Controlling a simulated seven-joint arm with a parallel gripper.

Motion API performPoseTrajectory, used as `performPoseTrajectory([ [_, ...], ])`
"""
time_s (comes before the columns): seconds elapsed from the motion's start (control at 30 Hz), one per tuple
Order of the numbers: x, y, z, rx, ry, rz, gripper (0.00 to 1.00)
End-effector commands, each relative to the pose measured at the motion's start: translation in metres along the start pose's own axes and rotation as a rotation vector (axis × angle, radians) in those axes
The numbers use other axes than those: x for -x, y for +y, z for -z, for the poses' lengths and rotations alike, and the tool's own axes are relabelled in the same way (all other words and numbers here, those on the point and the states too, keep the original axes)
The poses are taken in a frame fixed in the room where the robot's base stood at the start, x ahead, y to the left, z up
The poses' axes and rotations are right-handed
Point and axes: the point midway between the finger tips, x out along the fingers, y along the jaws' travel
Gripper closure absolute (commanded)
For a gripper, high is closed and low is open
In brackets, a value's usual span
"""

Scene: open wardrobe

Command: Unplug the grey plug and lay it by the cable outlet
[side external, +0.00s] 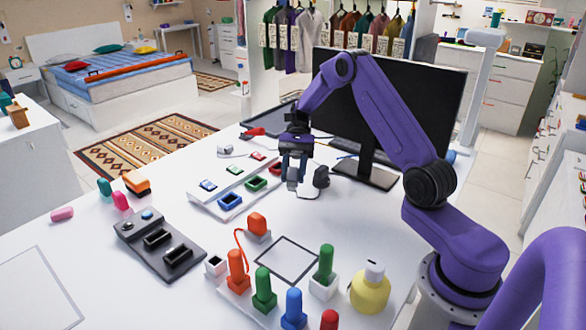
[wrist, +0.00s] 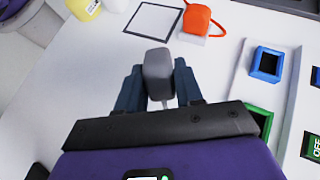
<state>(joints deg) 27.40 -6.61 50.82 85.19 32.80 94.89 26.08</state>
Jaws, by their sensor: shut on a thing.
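The grey plug (wrist: 158,72) is held between the fingers of my gripper (wrist: 160,88) in the wrist view. In the side view my gripper (side external: 293,165) points down, with the plug's grey end (side external: 292,184) below its fingers. The plug appears to be above the white table; the exact gap is hard to tell. A pale cable (side external: 308,197) curves on the table from under the gripper toward a dark rounded piece (side external: 321,177) just to its right. I cannot tell for certain whether that piece is the cable outlet.
A white board with coloured square frames (side external: 230,201) lies left of the gripper. A monitor (side external: 415,100) stands close behind. An orange block (side external: 257,223), a black square outline (side external: 286,278), coloured pegs (side external: 263,290) and a yellow bottle (side external: 370,290) are in front.

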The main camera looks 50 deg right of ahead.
Motion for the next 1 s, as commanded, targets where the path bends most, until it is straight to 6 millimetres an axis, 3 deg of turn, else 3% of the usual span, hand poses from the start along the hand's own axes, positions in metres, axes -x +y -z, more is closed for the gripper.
performPoseTrajectory([
  [0.6,-0.025,0.0,0.041,-0.002,0.001,0.0,1.0],
  [1.0,-0.028,0.0,0.046,-0.001,0.003,0.0,1.0],
])
